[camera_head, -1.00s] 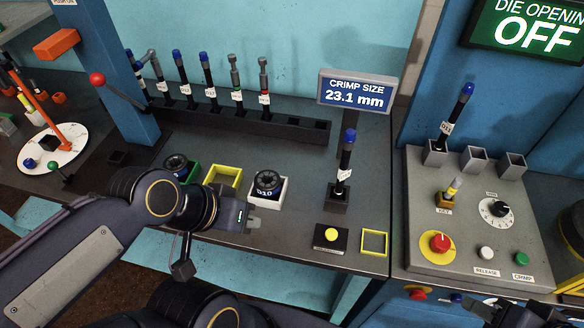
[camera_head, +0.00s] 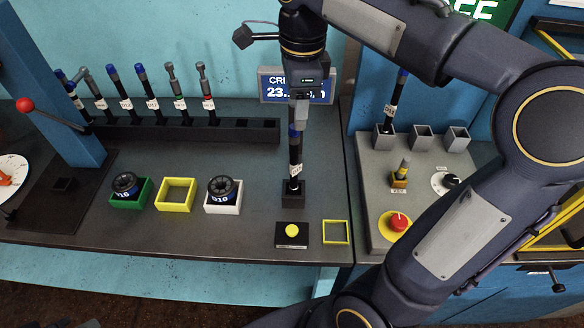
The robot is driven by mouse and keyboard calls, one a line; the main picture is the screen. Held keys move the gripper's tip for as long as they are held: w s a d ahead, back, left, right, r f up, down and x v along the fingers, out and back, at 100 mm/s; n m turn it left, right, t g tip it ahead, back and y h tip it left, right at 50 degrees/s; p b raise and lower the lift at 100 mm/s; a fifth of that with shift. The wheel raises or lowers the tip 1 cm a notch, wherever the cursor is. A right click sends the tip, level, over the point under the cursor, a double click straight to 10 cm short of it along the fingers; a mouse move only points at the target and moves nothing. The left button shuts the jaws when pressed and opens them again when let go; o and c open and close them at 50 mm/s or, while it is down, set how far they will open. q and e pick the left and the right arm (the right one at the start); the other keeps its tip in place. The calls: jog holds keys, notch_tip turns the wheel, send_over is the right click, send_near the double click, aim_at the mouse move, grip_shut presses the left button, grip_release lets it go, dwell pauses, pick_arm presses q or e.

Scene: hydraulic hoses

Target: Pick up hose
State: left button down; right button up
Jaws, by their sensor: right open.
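A black hose (camera_head: 295,152) with a blue end and a white tag stands upright in a small black holder (camera_head: 293,193) on the bench. My right gripper (camera_head: 298,117) comes down from above at the hose's top end, its jaws open. It hides the uppermost part of the hose, and I cannot tell whether the fingers touch it. Several more hoses (camera_head: 121,88) stand in a long black rack (camera_head: 238,132) at the back left. Another hose (camera_head: 391,100) stands in a grey cup on the control panel. My left gripper is not in view.
The crimp size display (camera_head: 272,88) is partly behind my right gripper. Green (camera_head: 143,201), yellow (camera_head: 176,208) and white (camera_head: 223,209) trays sit on the left bench; the green and white hold dies. A yellow button (camera_head: 292,230) and yellow frame (camera_head: 336,243) lie in front.

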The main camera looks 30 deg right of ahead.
jog(key=shift+w+r+m, duration=0.2)
jog(key=shift+w+m, duration=0.5)
jog(key=shift+m, duration=0.3)
jog(key=shift+f, duration=0.35)
notch_tip(320, 180, down, 7)
jog(key=shift+d+r, duration=0.1)
jog(key=shift+d, duration=0.05)
grip_shut()
